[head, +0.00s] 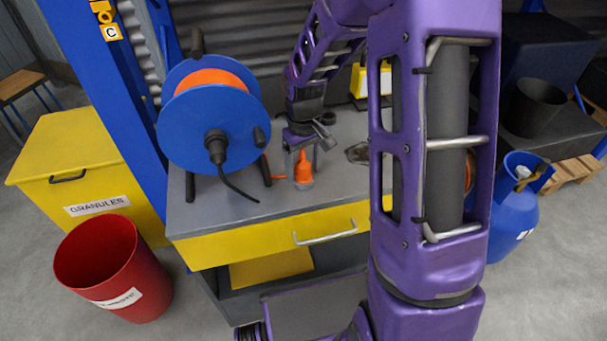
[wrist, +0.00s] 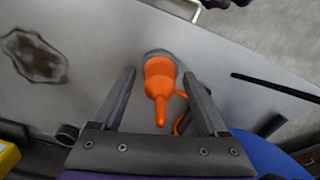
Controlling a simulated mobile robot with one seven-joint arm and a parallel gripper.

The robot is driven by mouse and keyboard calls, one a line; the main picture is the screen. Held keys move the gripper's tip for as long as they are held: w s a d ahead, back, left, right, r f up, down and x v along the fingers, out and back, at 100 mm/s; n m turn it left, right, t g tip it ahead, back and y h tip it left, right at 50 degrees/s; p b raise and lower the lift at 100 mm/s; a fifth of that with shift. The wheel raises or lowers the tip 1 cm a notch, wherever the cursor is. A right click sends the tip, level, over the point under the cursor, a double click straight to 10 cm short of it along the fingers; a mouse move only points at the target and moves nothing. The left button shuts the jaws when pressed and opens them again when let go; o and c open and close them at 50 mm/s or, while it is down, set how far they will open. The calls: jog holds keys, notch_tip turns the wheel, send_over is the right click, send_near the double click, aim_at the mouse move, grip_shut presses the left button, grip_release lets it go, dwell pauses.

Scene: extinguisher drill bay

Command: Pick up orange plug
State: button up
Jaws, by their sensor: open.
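The orange plug (head: 303,168) stands on the grey bench top (head: 232,207), just right of the blue cable reel (head: 211,115). In the wrist view the orange plug (wrist: 159,80) shows between the finger lines, with its narrow end toward my gripper and a grey round base behind it. My gripper (head: 302,160) is right at the plug in the head view, its fingers partly blending with the bench. In the wrist view my gripper (wrist: 158,84) is open, with one finger on each side of the plug and a gap to both. An orange cable runs beside the plug.
The reel stands close on the left, with a black cable hanging onto the bench. A dark stain (wrist: 35,58) marks the bench. A yellow drawer (head: 275,241) with a handle is below. A red bin (head: 112,268) and yellow granules box (head: 70,165) stand left, a blue cylinder (head: 515,215) right.

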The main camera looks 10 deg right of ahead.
aim_at(304, 164)
jog(key=shift+f, duration=0.1)
grip_shut()
dwell(0.3)
notch_tip(304, 164, up, 9)
jog(key=shift+r+p, duration=0.1)
jog(key=shift+p, duration=0.85)
jog(key=shift+s+r, duration=0.3)
jog(key=shift+r, duration=0.3)
jog(key=s+r+p, duration=0.2)
jog(key=s+r, duration=0.1)
jog(key=s, duration=0.4)
jog(key=s+r+p, duration=0.2)
jog(key=s+p, duration=0.1)
jog(key=s, duration=0.4)
jog(key=shift+s+r, duration=0.2)
jog(key=shift+r, duration=0.2)
dwell(0.4)
